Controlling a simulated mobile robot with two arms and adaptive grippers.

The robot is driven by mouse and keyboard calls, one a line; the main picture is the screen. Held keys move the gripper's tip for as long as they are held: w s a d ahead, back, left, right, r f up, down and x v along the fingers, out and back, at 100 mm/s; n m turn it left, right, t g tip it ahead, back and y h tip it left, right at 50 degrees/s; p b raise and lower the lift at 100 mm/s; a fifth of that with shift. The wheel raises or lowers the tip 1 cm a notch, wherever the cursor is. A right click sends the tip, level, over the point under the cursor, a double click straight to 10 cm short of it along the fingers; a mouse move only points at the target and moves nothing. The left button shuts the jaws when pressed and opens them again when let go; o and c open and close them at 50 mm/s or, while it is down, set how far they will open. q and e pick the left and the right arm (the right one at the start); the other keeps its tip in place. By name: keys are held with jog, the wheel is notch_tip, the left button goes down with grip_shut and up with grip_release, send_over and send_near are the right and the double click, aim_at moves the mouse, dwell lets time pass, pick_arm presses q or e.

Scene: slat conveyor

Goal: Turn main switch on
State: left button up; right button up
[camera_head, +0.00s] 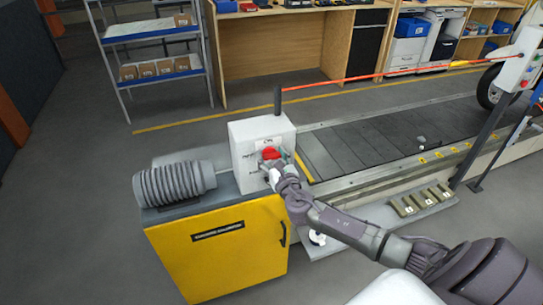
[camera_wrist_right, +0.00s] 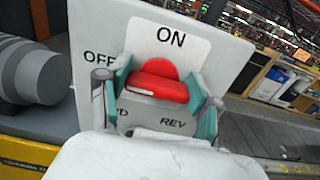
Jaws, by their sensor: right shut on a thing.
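The main switch is a red rotary knob (camera_wrist_right: 158,82) on a white control box (camera_head: 245,131). In the right wrist view its plate reads ON at the top, OFF at the left and REV at the lower right; another label at the lower left is partly hidden. The knob's grip bar lies roughly level across the plate. My right gripper (camera_wrist_right: 158,93) has a teal-padded finger on each side of the knob and is shut on it. In the head view the red knob (camera_head: 271,153) shows just beyond the gripper (camera_head: 273,162). My left gripper is not in view.
The box stands on a yellow cabinet (camera_head: 222,249) beside a grey ribbed motor (camera_head: 174,183). A dark slat conveyor (camera_head: 370,140) runs off to the right. A pedal panel (camera_head: 422,201) lies in front of it. A red cord (camera_head: 390,72) stretches above the conveyor.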

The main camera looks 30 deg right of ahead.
jog(key=shift+c, duration=0.6)
jog(key=shift+f+m+b, duration=0.1)
jog(key=shift+m+b, duration=0.2)
jog(key=shift+m, duration=0.2)
jog(key=m+b, duration=0.1)
jog(key=m, duration=0.2)
jog(key=m+b, duration=0.1)
jog(key=m, duration=0.1)
jog(key=m+b, duration=0.1)
jog(key=m, duration=0.2)
jog(key=shift+d+f, duration=0.1)
jog(key=shift+d, duration=0.1)
jog(key=m+b, duration=0.1)
jog(key=m, duration=0.3)
jog(key=shift+m, duration=0.4)
jog(key=m, duration=0.4)
jog(key=shift+d+f+b, duration=0.1)
jog(key=shift+b, duration=0.3)
jog(key=shift+m, duration=0.3)
